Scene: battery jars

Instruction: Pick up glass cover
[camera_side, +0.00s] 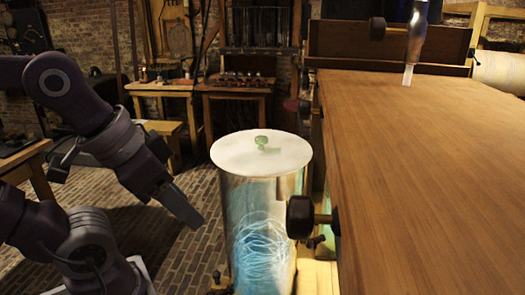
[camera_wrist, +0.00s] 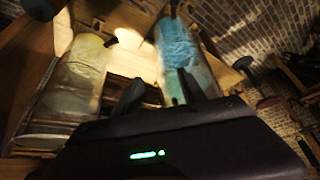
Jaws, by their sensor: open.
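The glass cover (camera_side: 240,155) is a pale round disc with a small green knob (camera_side: 262,142) on top. It lies flat on a tall glass jar (camera_side: 262,240) holding a bluish coil of strands. My gripper (camera_side: 188,207) is to the left of the jar, tilted down, with its tip lower than the cover and apart from the jar. In the wrist view my gripper's two dark fingers (camera_wrist: 158,92) are spread and empty. A jar with blue contents (camera_wrist: 178,50) shows beyond the fingers. I cannot make out the knob in the wrist view.
A large wooden table top (camera_side: 420,150) fills the right side. A dark knob (camera_side: 300,217) sticks out close to the jar's right side. A second, yellowish jar (camera_wrist: 75,75) stands at left in the wrist view. The brick floor (camera_side: 190,250) is open left of the jar.

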